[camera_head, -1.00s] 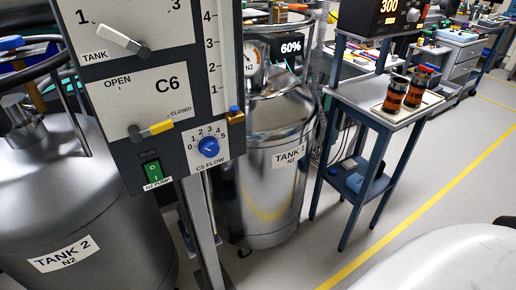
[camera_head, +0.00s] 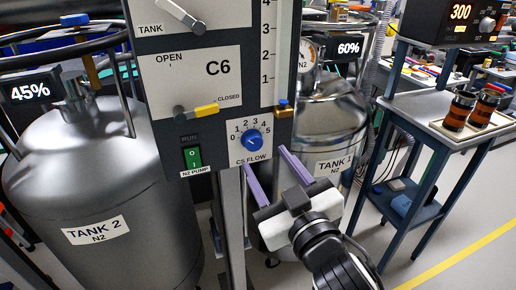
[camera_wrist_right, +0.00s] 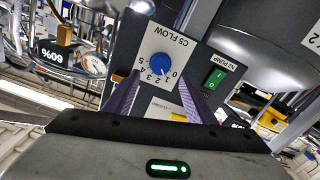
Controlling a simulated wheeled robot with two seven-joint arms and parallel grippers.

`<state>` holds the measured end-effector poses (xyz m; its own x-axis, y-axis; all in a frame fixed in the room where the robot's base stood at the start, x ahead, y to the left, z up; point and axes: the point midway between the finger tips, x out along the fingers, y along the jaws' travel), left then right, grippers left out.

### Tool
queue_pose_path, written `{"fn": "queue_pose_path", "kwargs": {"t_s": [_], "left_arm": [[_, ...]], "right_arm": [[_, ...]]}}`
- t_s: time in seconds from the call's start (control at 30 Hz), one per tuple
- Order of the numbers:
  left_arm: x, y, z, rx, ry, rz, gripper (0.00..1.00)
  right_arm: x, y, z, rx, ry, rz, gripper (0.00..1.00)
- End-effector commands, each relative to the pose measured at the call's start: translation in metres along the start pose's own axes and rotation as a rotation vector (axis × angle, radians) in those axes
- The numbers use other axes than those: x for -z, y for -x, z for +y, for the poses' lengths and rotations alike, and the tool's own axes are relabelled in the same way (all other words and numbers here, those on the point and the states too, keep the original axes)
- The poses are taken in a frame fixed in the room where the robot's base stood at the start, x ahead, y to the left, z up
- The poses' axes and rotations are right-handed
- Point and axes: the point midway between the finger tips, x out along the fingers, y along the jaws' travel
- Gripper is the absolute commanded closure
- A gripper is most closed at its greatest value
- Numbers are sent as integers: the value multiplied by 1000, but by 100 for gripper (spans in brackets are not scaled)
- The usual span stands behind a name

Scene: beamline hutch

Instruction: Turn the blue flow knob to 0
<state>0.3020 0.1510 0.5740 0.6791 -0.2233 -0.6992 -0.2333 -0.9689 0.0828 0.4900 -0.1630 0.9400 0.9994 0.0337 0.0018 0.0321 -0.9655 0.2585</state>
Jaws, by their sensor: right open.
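The blue flow knob (camera_head: 251,139) sits on a white C5 FLOW plate with a 0 to 5 scale, low on the grey panel (camera_head: 219,154). I cannot tell for sure which number its mark points at. My right gripper (camera_head: 264,157) is open and empty, with its two purple fingers pointing up at the knob from just below and to the right. In the right wrist view the knob (camera_wrist_right: 163,66) shows upside down between the fingers, and I cannot see contact. My left gripper is out of view.
The green N2 PUMP switch (camera_head: 192,157) is left of the knob, with the yellow-tipped C6 lever (camera_head: 205,110) above. A brass fitting (camera_head: 284,108) is at the upper right. Tank 2 (camera_head: 85,190) and Tank 1 (camera_head: 333,115) flank the panel. A blue-framed bench (camera_head: 440,128) stands right.

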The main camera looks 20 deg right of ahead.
Motion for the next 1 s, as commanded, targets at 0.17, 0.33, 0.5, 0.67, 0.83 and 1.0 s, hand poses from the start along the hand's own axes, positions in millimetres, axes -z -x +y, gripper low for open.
{"fn": "queue_pose_path", "kwargs": {"t_s": [0.17, 0.33, 0.5, 0.67, 0.83, 1.0], "left_arm": [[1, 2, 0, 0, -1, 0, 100], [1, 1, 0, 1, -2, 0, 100], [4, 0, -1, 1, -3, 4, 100], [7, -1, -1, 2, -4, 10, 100], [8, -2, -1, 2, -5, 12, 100], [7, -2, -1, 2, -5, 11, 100]], "right_arm": [[1, -35, 0, -1, 2, 1, 50], [0, -55, 0, 0, 2, 0, 50], [0, -63, 0, 1, 1, -1, 50], [-1, -63, 0, 1, 1, -2, 50], [-1, -63, 0, 1, 1, -2, 66], [-1, -63, 0, 1, 1, -2, 91]]}}
